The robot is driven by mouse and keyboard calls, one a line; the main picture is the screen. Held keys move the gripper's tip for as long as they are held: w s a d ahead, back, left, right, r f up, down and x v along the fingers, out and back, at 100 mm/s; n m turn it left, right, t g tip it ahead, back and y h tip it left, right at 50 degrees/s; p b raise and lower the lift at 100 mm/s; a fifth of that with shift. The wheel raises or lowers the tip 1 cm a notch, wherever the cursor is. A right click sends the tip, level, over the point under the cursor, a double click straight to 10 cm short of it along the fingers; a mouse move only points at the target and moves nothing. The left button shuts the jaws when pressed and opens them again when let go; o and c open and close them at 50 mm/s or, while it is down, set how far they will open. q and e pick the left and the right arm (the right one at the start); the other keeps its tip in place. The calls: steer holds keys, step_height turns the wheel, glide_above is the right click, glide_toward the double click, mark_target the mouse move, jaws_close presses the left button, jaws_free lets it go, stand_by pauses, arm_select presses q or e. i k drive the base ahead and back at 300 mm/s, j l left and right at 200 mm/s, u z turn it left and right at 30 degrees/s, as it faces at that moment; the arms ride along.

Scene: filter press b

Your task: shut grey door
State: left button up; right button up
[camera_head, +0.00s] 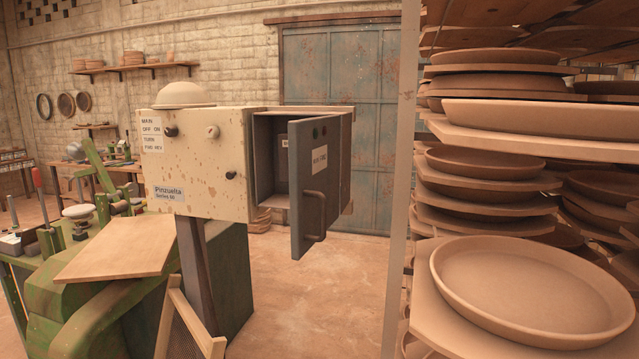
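The grey door (308,185) is hinged on the cream control box (200,170) and stands open, swung out toward me. The dark inside of the box (265,150) shows to the left of the door. Neither of my grippers shows in this view.
A tall rack (400,200) of boards with stacked clay dishes (530,285) stands close on the right. A green machine (90,300) with a wooden board (120,248) is at the lower left. Bare floor (300,310) lies below the door.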

mark_target(314, 142)
steer(key=k+l+z, duration=0.15)
steer(key=k+z, duration=0.3)
steer(key=k, duration=0.45)
